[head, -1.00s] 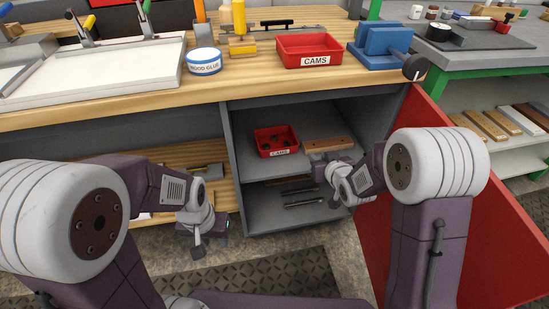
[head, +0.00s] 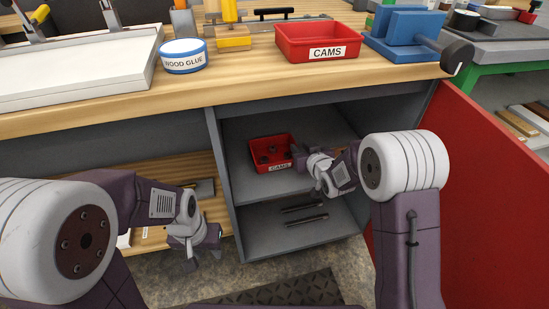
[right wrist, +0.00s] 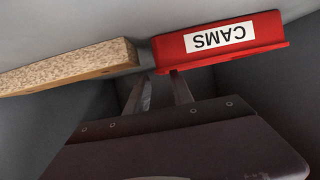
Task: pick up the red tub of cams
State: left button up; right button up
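A red tub of cams (head: 280,168) stands on the upper shelf inside the open cabinet, with several dark parts in it. It also shows, label upside down, in the right wrist view (right wrist: 220,42). Another red tub labelled CAMS (head: 320,42) stands on the bench top. My right gripper (head: 297,154) is inside the cabinet at the right side of the shelf tub. In the right wrist view its two fingers (right wrist: 159,84) are apart, close to the tub's edge; contact cannot be told. My left gripper (head: 193,250) hangs low before the lower shelf; its fingers are unclear.
A wooden block (right wrist: 70,68) lies beside the shelf tub. Dark rods (head: 305,213) lie on the cabinet floor. The red door (head: 490,190) stands open at the right. Wood glue (head: 183,58) and a blue vise-like tool (head: 405,35) are on the bench.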

jog(key=b+x, duration=0.1)
jog(key=x, duration=0.1)
jog(key=b+x, duration=0.2)
jog(key=shift+a+f, duration=0.2)
jog(key=shift+f, duration=0.3)
jog(key=shift+w, duration=0.3)
jog(key=shift+r, duration=0.1)
grip_shut()
dwell(0.5)
